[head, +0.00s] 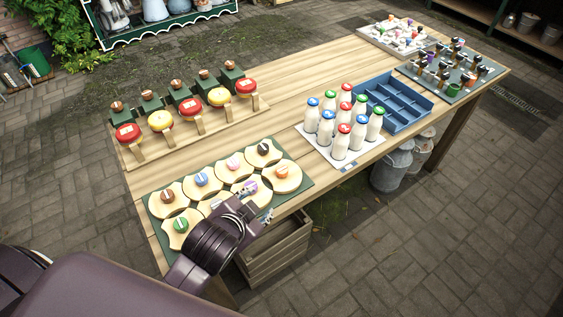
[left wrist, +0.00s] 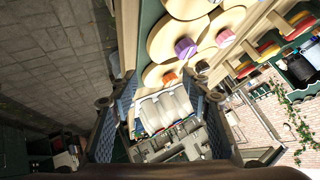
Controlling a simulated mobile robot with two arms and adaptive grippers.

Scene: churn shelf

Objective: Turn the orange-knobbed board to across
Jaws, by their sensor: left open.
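The orange-knobbed board (head: 291,184) is a pale wooden round at the right end of the green mat, near the table's front edge. Its orange knob (head: 282,172) carries a pale mark whose exact direction is too small to tell. My left gripper (head: 256,204) is open and empty, just left of and in front of this board, and it partly hides the neighbouring purple-knobbed board. In the left wrist view the orange knob (left wrist: 170,78) lies ahead of the spread fingers, with the purple knob (left wrist: 185,48) beyond. My right gripper is out of view.
Several other knobbed boards share the green mat (head: 307,183). Milk bottles (head: 341,142) stand to the right, beside a blue divided tray (head: 428,103). A rack of red and yellow rounds stands behind. A wooden crate (head: 277,255) sits below the front edge.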

